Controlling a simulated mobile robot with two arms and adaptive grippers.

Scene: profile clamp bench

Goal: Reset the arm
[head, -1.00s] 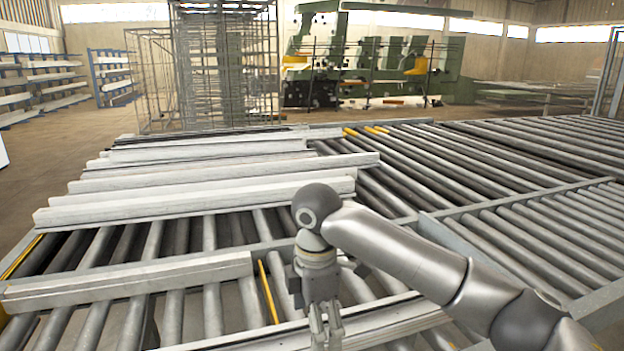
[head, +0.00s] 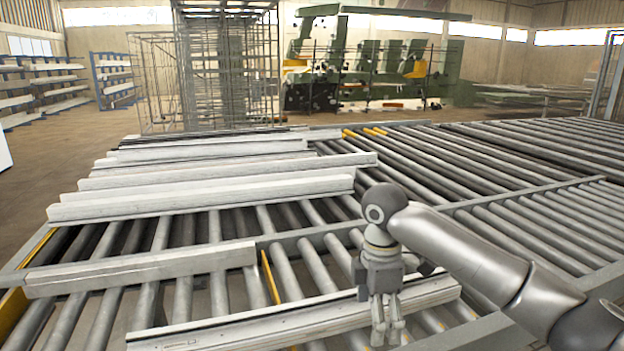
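My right arm comes in from the right, and its gripper (head: 388,330) points down in front of the nearest white profile (head: 250,333), at that profile's right part. The fingers look slightly apart with nothing visible between them. I cannot tell whether they touch the profile. My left gripper does not show. The nearest profile lies across the rollers at the bottom of the head view. Another short profile (head: 140,270) lies to the left behind it.
Several long white profiles (head: 200,197) lie on the roller conveyor (head: 480,165) further back. The rollers at the right are bare. Wire racks (head: 225,65) and a green machine (head: 370,60) stand in the background. Shelves (head: 40,85) stand at the far left.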

